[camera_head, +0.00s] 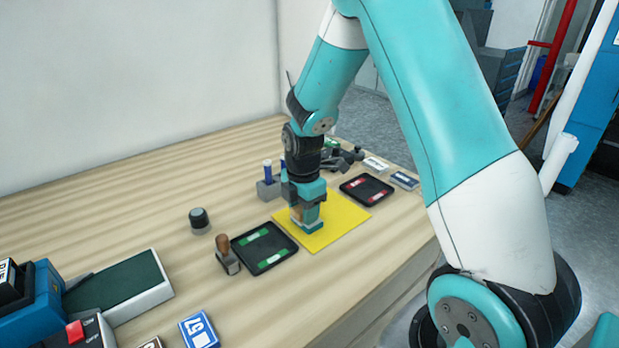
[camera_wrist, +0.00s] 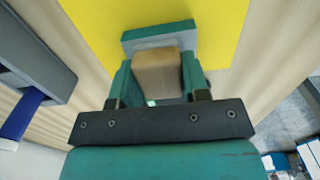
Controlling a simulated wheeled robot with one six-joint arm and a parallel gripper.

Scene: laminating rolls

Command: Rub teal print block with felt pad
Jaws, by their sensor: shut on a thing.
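My gripper (camera_wrist: 155,92) is shut on a light wooden block with a grey layer at its far end, which I take to be the felt pad (camera_wrist: 157,73). A teal slab, the print block (camera_wrist: 160,31), shows just beyond the grey layer in the wrist view. In the head view my gripper (camera_head: 309,212) points down over the yellow sheet (camera_head: 345,218), with the teal print block (camera_head: 307,228) directly under it. The pad appears to be at the block, but I cannot tell whether they touch. My fingers hide much of both.
A black tray with green strips (camera_head: 264,262) lies left of the sheet, and one with red pieces (camera_head: 367,203) lies right. A wooden-handled stamp (camera_head: 228,262), a black-topped knob (camera_head: 199,221) and a grey holder (camera_head: 268,189) stand nearby. The table is clear at back left.

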